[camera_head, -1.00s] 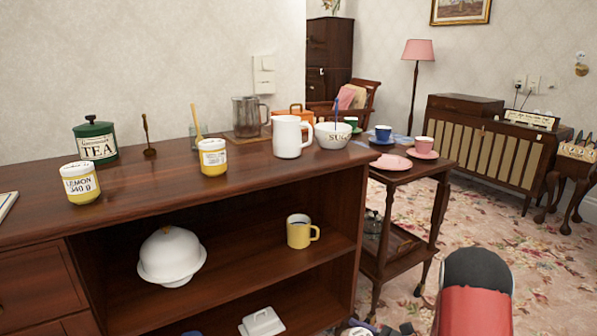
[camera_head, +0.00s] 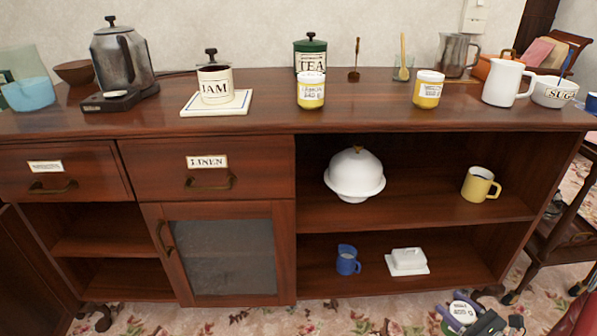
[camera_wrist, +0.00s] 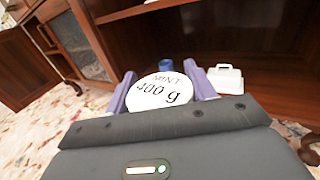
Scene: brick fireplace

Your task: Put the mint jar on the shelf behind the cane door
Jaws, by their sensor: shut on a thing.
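The mint jar shows a white lid (camera_wrist: 160,92) reading "MINT 400 g" in the wrist view. My gripper (camera_wrist: 164,84) is shut on it, with the purple fingers at its sides. In the head view the jar (camera_head: 463,311) and gripper (camera_head: 466,316) are low at the right, in front of the sideboard. A sideboard door with a grey panel (camera_head: 232,257) is shut, its handle at its left edge. Left of it, an open compartment has a bare shelf (camera_head: 90,247). A dark panel (camera_head: 25,265) stands angled out at far left, seemingly a swung-open door. I cannot tell which door is cane.
The open right-hand shelves hold a white dome (camera_head: 355,176), a yellow mug (camera_head: 480,184), a blue jug (camera_head: 347,261) and a white butter dish (camera_head: 407,259). Jars and a kettle (camera_head: 122,57) stand on the top. A trolley (camera_head: 560,232) stands at right.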

